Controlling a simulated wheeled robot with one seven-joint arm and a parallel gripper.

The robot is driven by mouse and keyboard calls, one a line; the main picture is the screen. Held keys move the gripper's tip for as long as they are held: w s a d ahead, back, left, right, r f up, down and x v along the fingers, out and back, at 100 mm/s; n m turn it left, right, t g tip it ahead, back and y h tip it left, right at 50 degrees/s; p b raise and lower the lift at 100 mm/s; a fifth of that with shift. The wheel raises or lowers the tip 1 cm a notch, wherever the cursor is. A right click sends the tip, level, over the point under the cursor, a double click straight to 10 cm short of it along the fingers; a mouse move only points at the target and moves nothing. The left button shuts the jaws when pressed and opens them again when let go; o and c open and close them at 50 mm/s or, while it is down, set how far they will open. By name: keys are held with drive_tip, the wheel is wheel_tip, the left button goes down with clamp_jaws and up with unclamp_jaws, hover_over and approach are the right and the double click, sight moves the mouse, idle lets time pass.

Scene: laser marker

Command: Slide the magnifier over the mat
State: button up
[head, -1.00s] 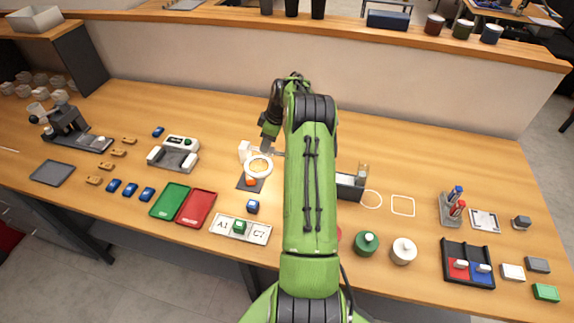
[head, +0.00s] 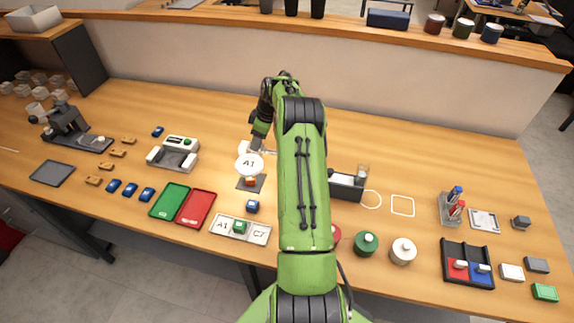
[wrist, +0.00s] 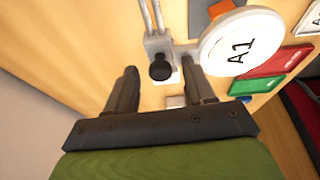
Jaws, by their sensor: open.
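The magnifier (head: 249,164) is a round white-rimmed lens that now shows "A1" in the head view. It stands at the far edge of the dark mat (head: 244,187); an orange piece (head: 250,181) lies on the mat. In the wrist view the magnifier (wrist: 240,42) joins a grey block on two rods with a dark knob (wrist: 160,69). The mat (wrist: 199,18) shows partly behind the lens. My gripper (wrist: 160,72) is open, its fingers on either side of the knob, with no clear contact seen. My arm partly hides my gripper (head: 257,148) in the head view.
A white device (head: 174,153) stands left. A black holder (head: 346,186) is right of my arm. The back of the table is clear.

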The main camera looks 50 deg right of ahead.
drive_tip(key=shift+s+a+f, duration=0.1)
drive_tip(key=shift+s+f, duration=0.15)
drive_tip(key=shift+f, duration=0.25)
drive_tip(key=shift+s+a+f, duration=0.1)
drive_tip(key=shift+s+f, duration=0.15)
drive_tip(key=shift+f, duration=0.25)
drive_tip(key=r+p, duration=0.1)
drive_tip(key=r, duration=0.1)
drive_tip(key=r+p, duration=0.2)
drive_tip(key=r, duration=0.1)
drive_tip(key=r+p, duration=0.1)
drive_tip(key=r, duration=0.1)
drive_tip(key=shift+w+d+r+p, duration=0.15)
drive_tip(key=shift+w+d+p, duration=0.05)
drive_tip(key=shift+w+p, duration=0.2)
drive_tip(key=shift+w, duration=0.1)
